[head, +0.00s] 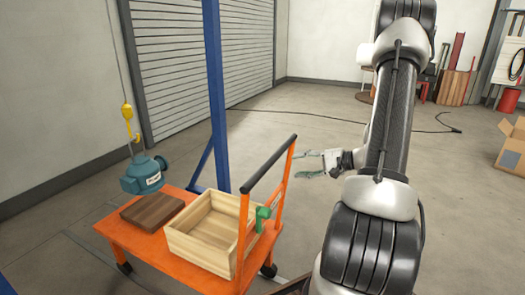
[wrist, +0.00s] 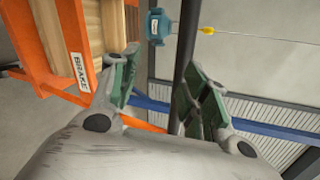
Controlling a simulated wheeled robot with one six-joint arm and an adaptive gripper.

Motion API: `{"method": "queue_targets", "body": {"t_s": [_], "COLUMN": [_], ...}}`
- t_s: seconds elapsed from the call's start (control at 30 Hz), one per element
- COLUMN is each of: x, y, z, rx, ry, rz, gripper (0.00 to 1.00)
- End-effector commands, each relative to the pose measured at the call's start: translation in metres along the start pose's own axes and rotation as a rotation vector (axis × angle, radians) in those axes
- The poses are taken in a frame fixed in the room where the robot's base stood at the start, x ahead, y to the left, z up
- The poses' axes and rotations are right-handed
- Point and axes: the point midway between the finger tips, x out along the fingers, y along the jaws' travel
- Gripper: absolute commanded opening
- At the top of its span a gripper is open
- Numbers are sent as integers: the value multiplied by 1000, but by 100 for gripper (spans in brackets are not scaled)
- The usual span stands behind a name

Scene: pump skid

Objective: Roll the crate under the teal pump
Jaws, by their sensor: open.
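The open wooden crate (head: 238,213) rests on an orange cart (head: 122,240), at the end near the cart's push handle (head: 268,166), which has a black bar. The teal pump (head: 143,177) hangs from a yellow hook beyond the cart's far left end. It also shows in the wrist view (wrist: 158,25). A green lever (head: 262,213) is on the handle frame; a BRAKE label (wrist: 80,72) shows in the wrist view. My gripper (head: 312,163) is open and empty, right of the handle. In the wrist view the black bar (wrist: 187,40) appears between the fingers; the head view shows a gap.
A dark brown wooden block (head: 152,210) lies on the cart beside the crate, on the pump side. A blue post (head: 215,95) stands behind the cart. A black cable crosses the floor. A cardboard box (head: 510,152) is at far right. The floor behind my arm is mostly clear.

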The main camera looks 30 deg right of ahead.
Motion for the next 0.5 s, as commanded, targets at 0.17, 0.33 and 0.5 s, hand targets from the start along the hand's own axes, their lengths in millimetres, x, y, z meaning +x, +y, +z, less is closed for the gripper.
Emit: {"method": "queue_targets", "body": {"t_s": [0.17, 0.33, 0.5], "x": [5, 9, 33], "y": [-31, -34, -36], "z": [-17, -16, -16], "rx": [-165, -238, -242], "ry": [69, 67, 63], "rz": [-103, -109, -107], "gripper": [46, 46, 46]}}
